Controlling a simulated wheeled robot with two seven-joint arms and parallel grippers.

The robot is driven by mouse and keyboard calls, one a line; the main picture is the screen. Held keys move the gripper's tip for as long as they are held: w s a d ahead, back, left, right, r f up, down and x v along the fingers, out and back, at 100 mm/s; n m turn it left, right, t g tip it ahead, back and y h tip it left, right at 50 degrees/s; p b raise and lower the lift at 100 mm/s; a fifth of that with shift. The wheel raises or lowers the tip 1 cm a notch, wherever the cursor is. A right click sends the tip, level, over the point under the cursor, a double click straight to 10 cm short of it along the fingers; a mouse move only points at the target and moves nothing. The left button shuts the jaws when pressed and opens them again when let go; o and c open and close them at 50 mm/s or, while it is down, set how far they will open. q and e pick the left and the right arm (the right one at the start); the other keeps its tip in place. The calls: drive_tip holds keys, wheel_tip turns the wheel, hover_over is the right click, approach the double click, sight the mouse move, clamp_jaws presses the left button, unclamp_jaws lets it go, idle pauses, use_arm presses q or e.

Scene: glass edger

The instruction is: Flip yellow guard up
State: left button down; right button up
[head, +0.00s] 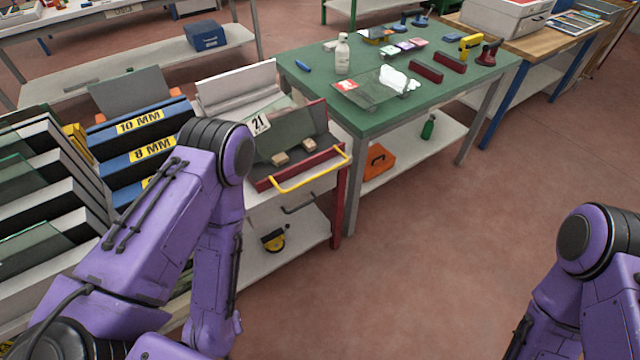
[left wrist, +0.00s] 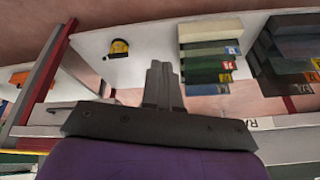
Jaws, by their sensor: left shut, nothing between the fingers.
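The yellow guard (head: 310,174) is a bent yellow bar along the front of the red-framed edger (head: 321,117) in the head view. It lies low, in front of the glass pane (head: 290,128) and two tan blocks. My left arm comes in to the left of the edger and bends down, and its gripper is outside the head view. In the left wrist view my left gripper (left wrist: 161,68) is shut and empty, with the lower shelf behind it.
The edger stands on a white cart whose lower shelf holds a yellow-and-black item (head: 273,240), also in the left wrist view (left wrist: 119,46). Glass racks (head: 150,150) stand at left. A green table (head: 440,107) with tools is behind right. The floor in front is clear.

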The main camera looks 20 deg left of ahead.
use_arm(q)
drive_tip(key=w+d+f+n+t+y+b, duration=0.1)
drive_tip(key=w+d+f+n+t+b, duration=0.2)
drive_tip(key=w+b, duration=0.55)
drive_tip(key=w+d+f+n+t+b, duration=0.1)
drive_tip(key=w+f+n+t+b, duration=0.4)
drive_tip(key=w, duration=0.6)
drive_tip(key=w+d+f+n+t+y+b, duration=0.1)
drive_tip(key=w+d+f+n+t+b, duration=0.2)
drive_tip(key=w+b, duration=0.65)
drive_tip(key=w+d+r+n+y+b, duration=0.2)
drive_tip(key=w+d+n+y+b, duration=0.2)
drive_tip(key=n, duration=1)
drive_tip(key=w+d+r+n+t+y+b, duration=0.1)
drive_tip(key=w+d+r+n+y+b, duration=0.2)
drive_tip(key=n+y+b, duration=0.7)
drive_tip(key=w+d+n+b, duration=0.2)
drive_tip(key=n+b, duration=0.2)
drive_tip(key=b, duration=0.1)
drive_tip(key=shift+d+n, duration=0.15)
drive_tip(key=shift+n, duration=0.25)
